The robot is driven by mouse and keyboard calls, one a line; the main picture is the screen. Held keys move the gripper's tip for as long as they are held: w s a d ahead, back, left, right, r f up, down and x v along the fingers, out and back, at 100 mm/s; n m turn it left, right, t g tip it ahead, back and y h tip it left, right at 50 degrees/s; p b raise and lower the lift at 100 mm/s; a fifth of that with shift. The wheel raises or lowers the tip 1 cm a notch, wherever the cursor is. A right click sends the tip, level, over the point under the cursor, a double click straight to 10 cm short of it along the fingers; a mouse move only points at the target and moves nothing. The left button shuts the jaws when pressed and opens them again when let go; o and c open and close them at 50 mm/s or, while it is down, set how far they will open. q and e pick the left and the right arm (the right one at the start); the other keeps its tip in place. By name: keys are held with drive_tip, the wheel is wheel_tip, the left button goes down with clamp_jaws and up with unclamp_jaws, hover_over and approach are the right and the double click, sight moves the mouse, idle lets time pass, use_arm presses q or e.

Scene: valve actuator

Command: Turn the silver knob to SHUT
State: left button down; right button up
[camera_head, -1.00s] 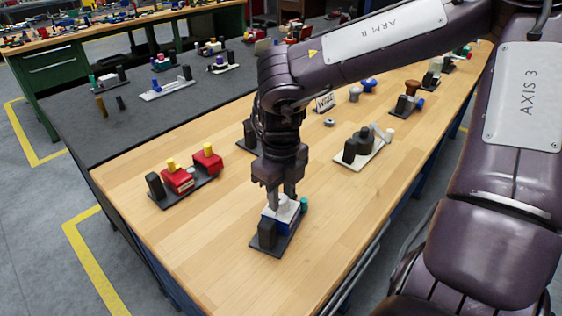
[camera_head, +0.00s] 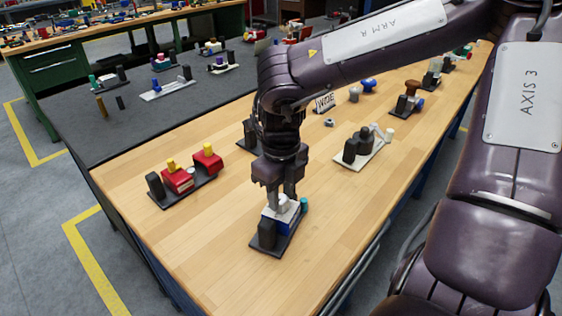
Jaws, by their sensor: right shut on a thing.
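My right gripper (camera_head: 284,200) points straight down over the unit, shut on the silver knob. Its fingers partly hide the knob, and no SHUT marking is readable. My left gripper is not in view.
A red two-part unit with yellow knobs (camera_head: 180,180) stands to the left. Another dark block (camera_head: 249,132) is partly behind my arm. The table's front is clear.

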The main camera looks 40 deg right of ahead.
sight(281, 198)
drive_tip(key=o, duration=1)
drive_tip(key=shift+r, duration=3.95)
drive_tip(key=shift+c, duration=0.2)
